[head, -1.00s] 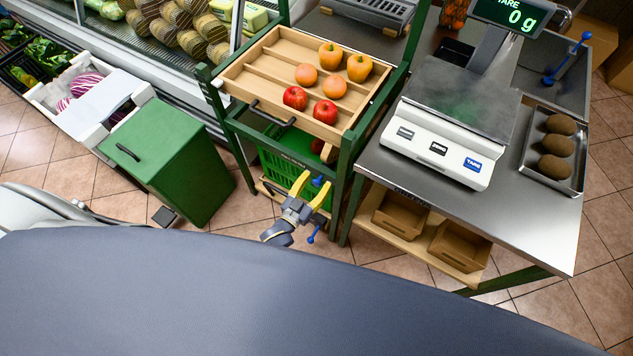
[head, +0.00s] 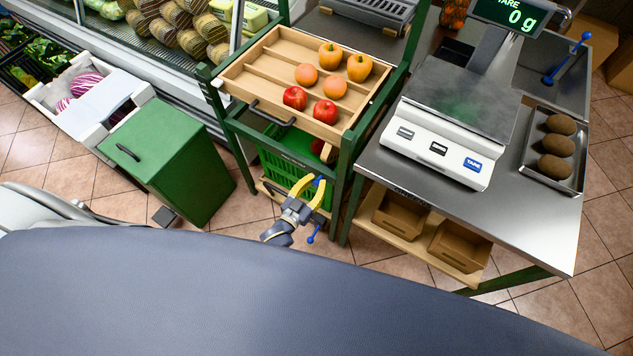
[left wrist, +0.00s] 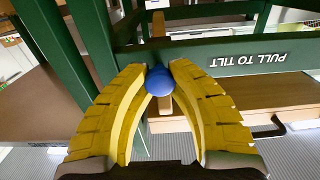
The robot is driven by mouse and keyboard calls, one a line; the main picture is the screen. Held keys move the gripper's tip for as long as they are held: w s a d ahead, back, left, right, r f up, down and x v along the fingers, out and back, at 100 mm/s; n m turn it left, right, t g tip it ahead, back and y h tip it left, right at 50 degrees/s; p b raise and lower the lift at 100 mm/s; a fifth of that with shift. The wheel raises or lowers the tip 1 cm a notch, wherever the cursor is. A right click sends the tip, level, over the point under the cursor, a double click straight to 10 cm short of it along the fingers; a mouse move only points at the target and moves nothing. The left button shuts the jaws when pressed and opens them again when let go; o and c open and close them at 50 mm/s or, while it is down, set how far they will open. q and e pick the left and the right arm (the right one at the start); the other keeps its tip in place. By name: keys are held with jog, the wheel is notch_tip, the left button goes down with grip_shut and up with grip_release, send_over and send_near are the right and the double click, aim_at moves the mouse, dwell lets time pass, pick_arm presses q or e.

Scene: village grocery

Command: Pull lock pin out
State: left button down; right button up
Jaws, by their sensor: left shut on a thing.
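The lock pin shows as a round blue knob (left wrist: 160,80) between my fingertips in the left wrist view. My left gripper (left wrist: 160,72) has its yellow fingers shut on this knob, in front of the green stand. The pin's shaft is hidden. In the head view, the blue knob (head: 318,181) is at the tips of my left gripper (head: 313,184), low at the front of the green stand (head: 347,185). A green rail (left wrist: 225,57) with the upside-down words "PULL TO TILT" runs beside the fingers. My right gripper is not in view.
A wooden tray (head: 262,83) with several fruits tops the stand, with a green crate (head: 285,168) below. A green bin (head: 165,150) stands left. A steel table (head: 425,205) with a scale (head: 437,145) stands right. A small blue knob (head: 311,238) shows below the gripper.

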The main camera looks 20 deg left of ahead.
aim_at(315, 184)
pick_arm(q)
jog(key=shift+v, duration=1.55)
jog(key=shift+r, duration=0.15)
jog(key=c, duration=1.1)
grip_release()
jog(key=shift+s, duration=0.1)
jog(key=shift+o, duration=0.2)
jog(key=v, duration=1.2)
